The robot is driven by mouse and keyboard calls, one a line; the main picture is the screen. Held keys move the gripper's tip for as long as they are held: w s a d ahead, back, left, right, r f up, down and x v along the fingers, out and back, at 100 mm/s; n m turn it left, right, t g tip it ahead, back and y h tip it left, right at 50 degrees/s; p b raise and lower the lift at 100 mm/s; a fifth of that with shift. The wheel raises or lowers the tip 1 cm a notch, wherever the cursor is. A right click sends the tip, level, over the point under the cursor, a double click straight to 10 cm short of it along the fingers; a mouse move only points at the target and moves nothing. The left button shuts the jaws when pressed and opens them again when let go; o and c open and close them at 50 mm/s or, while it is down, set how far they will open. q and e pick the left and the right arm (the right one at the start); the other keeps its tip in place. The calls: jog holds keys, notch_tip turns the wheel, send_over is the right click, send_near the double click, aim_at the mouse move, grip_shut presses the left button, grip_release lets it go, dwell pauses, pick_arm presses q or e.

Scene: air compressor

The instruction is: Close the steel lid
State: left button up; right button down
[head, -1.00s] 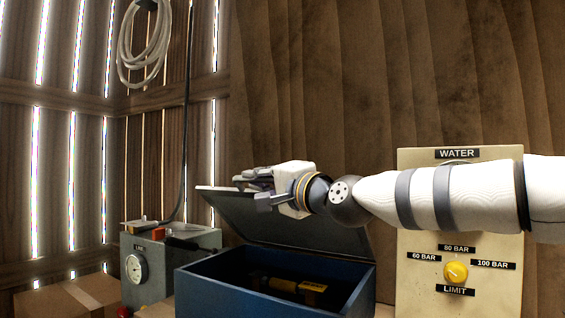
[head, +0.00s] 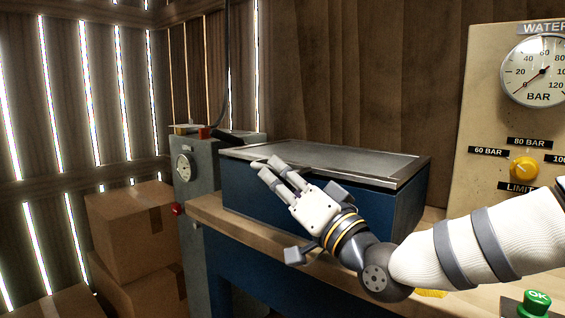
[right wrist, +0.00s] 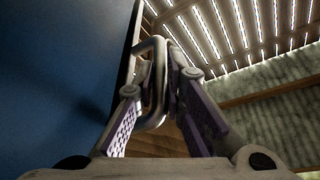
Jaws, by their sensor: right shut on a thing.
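The steel lid (head: 325,160) lies down flat over the blue box (head: 385,210) on the wooden bench and covers its opening. I cannot tell whether its edge is fully flush with the box. My right gripper (head: 268,170) is at the lid's front left edge, its fingers pointing away to the upper left. In the right wrist view its fingers (right wrist: 165,85) are shut on a pale metal loop handle (right wrist: 153,60), beside the blue box wall (right wrist: 60,80). My left gripper is not in view.
A grey unit with a gauge (head: 184,167) stands left of the box. Cardboard boxes (head: 130,225) are stacked at the left. A panel with a pressure gauge and yellow knob (head: 524,168) stands at the right. A green OK button (head: 537,300) is at lower right.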

jog(key=shift+f, duration=0.7)
jog(key=c, duration=1.9)
grip_release()
jog(key=shift+w, duration=0.1)
jog(key=v, duration=1.2)
